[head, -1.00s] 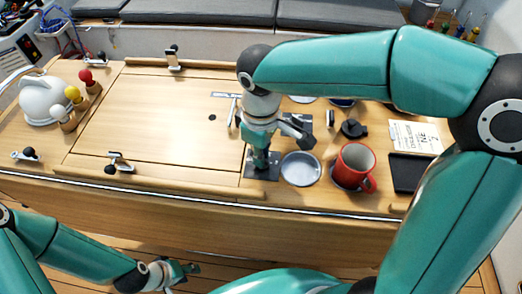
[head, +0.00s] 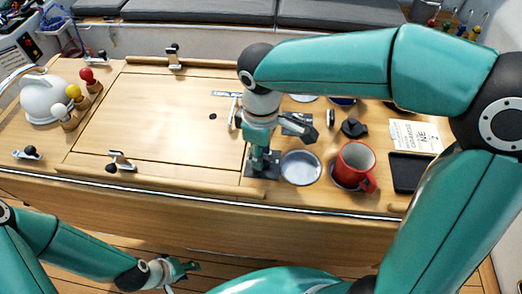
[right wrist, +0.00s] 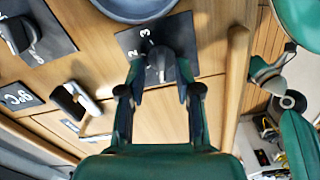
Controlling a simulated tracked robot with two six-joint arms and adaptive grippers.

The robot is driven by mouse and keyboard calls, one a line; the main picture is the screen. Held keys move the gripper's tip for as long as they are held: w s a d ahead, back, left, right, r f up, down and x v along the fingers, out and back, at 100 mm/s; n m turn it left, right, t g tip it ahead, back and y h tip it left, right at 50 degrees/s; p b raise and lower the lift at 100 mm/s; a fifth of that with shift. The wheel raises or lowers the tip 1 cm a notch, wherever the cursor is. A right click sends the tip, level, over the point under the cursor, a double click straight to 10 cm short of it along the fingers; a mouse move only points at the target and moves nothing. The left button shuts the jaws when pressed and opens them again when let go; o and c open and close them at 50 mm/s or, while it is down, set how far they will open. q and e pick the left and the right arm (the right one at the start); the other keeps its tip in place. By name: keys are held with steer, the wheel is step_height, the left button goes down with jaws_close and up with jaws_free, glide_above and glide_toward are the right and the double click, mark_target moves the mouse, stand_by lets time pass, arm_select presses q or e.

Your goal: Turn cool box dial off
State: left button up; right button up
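A dark dial (right wrist: 168,58) sits on a black plate with the numbers 2 and 3 in the right wrist view. My right gripper (right wrist: 161,72) points down over this plate, one finger on each side of the dial; the fingers stand apart, and I see no clear grip on it. In the head view, my right gripper (head: 262,163) is at the near edge of the counter and hides most of the dial. My left gripper (head: 184,272) is low in front of the counter, empty, its fingers apart.
A round metal dish (head: 301,168) and red mug (head: 356,163) stand right of the dial. A wooden rail (right wrist: 237,90) runs close by. The hatch lid (head: 165,115) is clear.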

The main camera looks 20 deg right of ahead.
step_height(320, 180, up, 12)
stand_by(0.8)
steer(key=shift+s+f, duration=0.1)
steer(key=shift+f, duration=0.05)
